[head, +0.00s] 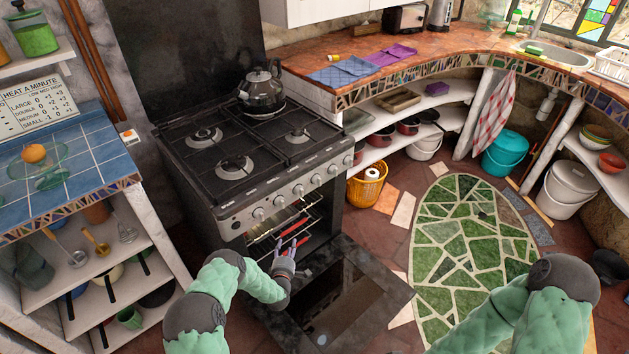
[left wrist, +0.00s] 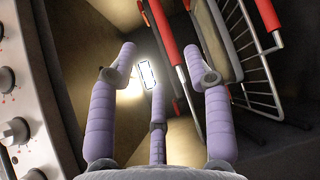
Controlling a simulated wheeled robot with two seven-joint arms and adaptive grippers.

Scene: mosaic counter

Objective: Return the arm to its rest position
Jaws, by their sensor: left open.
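My left arm reaches in from the bottom of the head view, and my left gripper (head: 287,262) is at the open oven's mouth, above the inner edge of the lowered oven door (head: 350,305). In the left wrist view the purple fingers of my left gripper (left wrist: 160,65) are spread, with nothing held between them. A wire oven rack (left wrist: 243,40) with red bars (left wrist: 166,45) lies just beyond the fingers. In the head view the oven rack (head: 268,232) sits partly out of the oven. My right arm shows at the bottom right; its gripper is out of view.
The stove (head: 245,160) bears a kettle (head: 262,92) on a back burner. The blue-tiled counter (head: 95,150) stands left of it. An orange basket (head: 366,187) is on the floor right of the stove. A green mosaic floor patch (head: 470,250) is open and clear.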

